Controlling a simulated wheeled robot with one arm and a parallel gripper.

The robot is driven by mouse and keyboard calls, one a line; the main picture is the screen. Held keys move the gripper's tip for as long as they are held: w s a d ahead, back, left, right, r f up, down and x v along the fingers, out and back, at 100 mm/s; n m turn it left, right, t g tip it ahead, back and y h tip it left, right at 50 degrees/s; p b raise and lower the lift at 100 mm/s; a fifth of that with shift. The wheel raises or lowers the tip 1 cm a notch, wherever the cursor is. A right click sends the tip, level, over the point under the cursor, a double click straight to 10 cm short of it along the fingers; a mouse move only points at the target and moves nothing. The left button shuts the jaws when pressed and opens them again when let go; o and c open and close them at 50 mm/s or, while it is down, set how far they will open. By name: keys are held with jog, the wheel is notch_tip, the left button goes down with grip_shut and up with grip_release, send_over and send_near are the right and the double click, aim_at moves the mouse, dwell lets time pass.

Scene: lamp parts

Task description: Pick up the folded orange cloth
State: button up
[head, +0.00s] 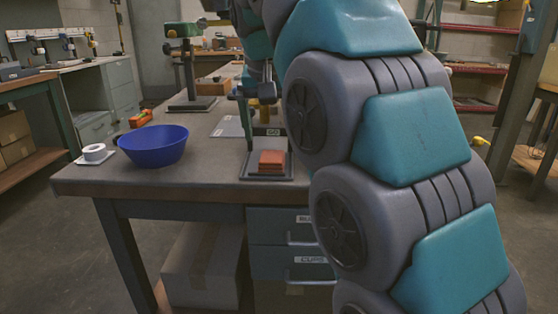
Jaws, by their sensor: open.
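The folded orange cloth (271,161) is a small, flat, layered stack. It lies on a dark grey plate (282,176) near the front edge of the workbench. A thin dark post rises at the plate's back left. My arm, grey and teal, fills the right of the view and curves over to the bench. My gripper (258,98) shows small and dark above and behind the cloth, apart from it. It is open and holds nothing that I can see. Its fingertips are hard to make out against the post and the clutter.
A blue bowl (153,146) and a white tape roll (94,153) stand at the bench's left. An orange tool (141,118) lies behind them. A tall stand (190,103) is farther back. The bench top (205,165) between bowl and plate is clear.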

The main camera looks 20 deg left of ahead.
aim_at(271, 159)
jog(key=shift+a+b+x, duration=0.2)
jog(key=shift+b+x, duration=1.05)
jog(key=shift+x, duration=2.5)
jog(key=shift+s+a, duration=0.1)
jog(key=shift+a, duration=0.1)
jog(key=c, duration=1.4)
jog(key=shift+r, duration=0.1)
